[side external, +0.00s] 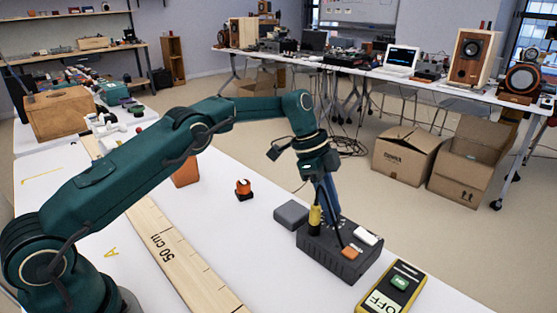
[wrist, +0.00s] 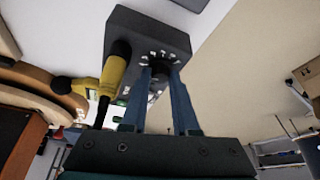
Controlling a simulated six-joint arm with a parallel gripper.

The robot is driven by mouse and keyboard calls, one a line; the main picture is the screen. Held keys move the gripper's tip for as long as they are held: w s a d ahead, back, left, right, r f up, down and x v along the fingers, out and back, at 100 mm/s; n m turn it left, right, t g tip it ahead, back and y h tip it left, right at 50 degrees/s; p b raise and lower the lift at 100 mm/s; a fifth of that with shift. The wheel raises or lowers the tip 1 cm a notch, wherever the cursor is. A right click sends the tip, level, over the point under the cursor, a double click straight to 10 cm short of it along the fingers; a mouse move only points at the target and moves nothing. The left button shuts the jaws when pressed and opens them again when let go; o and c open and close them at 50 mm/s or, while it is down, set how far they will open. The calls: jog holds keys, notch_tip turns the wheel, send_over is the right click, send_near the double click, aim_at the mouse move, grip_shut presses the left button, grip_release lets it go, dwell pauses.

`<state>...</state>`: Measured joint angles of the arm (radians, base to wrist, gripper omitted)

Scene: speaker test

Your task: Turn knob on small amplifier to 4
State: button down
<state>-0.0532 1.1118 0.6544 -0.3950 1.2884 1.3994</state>
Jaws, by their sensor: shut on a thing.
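The small amplifier (side external: 325,250) is a dark grey box on the white table. In the wrist view the amplifier (wrist: 130,28) is at the top, with white marks around a dark knob (wrist: 158,68). My gripper (wrist: 158,72) has its blue fingers on either side of the knob and is shut on it. In the side view my gripper (side external: 332,214) reaches down to the amplifier's top, where the knob is hidden. The scale numbers are too small to read.
A yellow meter reading OFF (side external: 401,281) lies to the right of the amplifier, near the table edge. A long wooden ruler (side external: 178,250) and an orange-and-black piece (side external: 243,190) lie to the left.

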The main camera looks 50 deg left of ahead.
jog(key=shift+m, duration=0.3)
dwell(0.4)
jog(key=c, duration=0.7)
grip_release()
